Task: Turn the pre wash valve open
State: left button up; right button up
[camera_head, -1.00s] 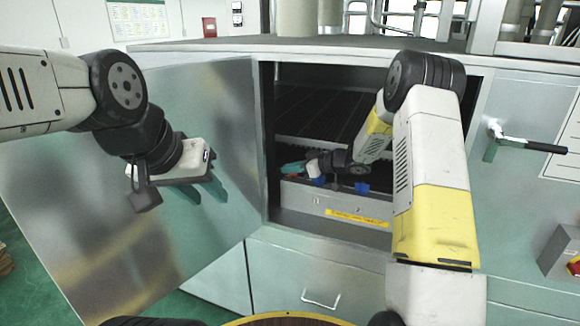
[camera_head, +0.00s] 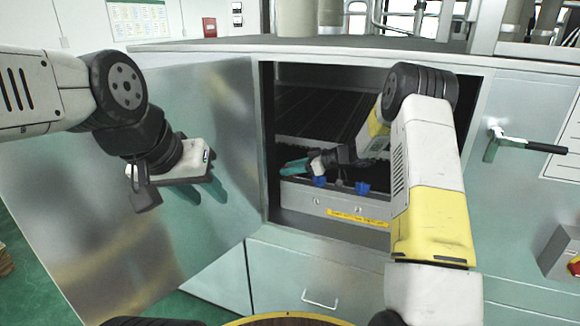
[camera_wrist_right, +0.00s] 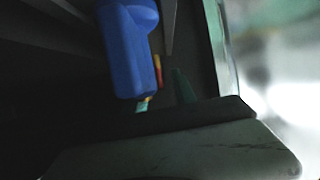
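Two blue valve handles stand on the front ledge inside the open cabinet, a left one (camera_head: 319,181) and a right one (camera_head: 362,188). I cannot read which is the pre wash valve. My right gripper (camera_head: 294,167) is inside the cabinet, just above and left of the left handle, with teal fingers pointing left. In the right wrist view a blue handle (camera_wrist_right: 128,50) looms close at upper centre, beside a dark teal finger (camera_wrist_right: 184,86); whether they touch is unclear. My left gripper (camera_head: 205,191) hangs before the cabinet door with its fingers apart, empty.
The cabinet door (camera_head: 200,100) is swung open to the left. A ledge with a yellow label (camera_head: 358,218) crosses the opening's bottom. Dark slats (camera_head: 320,115) lie behind. A lever handle (camera_head: 528,144) sticks out on the right panel. The opening's left edge is close to my right gripper.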

jog(key=shift+d, duration=0.1)
jog(key=v, duration=0.7)
jog(key=shift+s+d+r, duration=0.15)
jog(key=shift+d, duration=0.15)
